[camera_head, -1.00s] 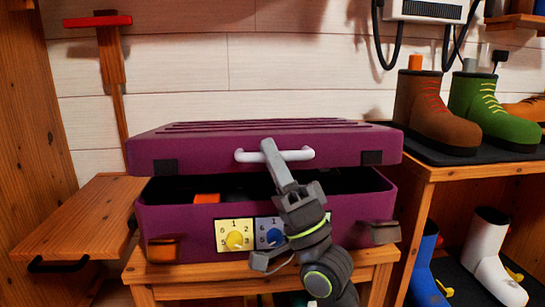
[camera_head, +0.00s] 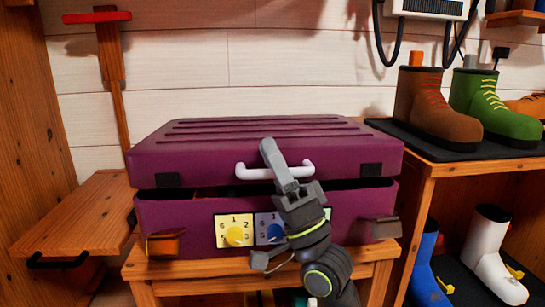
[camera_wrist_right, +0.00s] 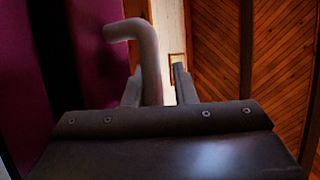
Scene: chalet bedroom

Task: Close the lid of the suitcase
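The purple suitcase (camera_head: 345,205) sits on a wooden stand, its front facing me. Its lid (camera_head: 220,168) is tilted slightly open, with a narrow dark gap above the base. A white handle (camera_head: 245,171) is on the lid's front; it also shows in the right wrist view (camera_wrist_right: 147,55). My right gripper (camera_head: 268,152) is at the handle. In the wrist view its two fingers (camera_wrist_right: 160,85) are apart, with the handle by the left finger and a gap to the right finger. The dials' lower front is partly hidden by my right arm. My left gripper is out of view.
The suitcase rests on a wooden stand (camera_head: 190,287). At right, a wooden shelf (camera_head: 425,185) holds a brown boot (camera_head: 425,110) and a green boot (camera_head: 485,105), with more boots below. A wooden bench (camera_head: 75,220) is at left. The white plank wall is behind.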

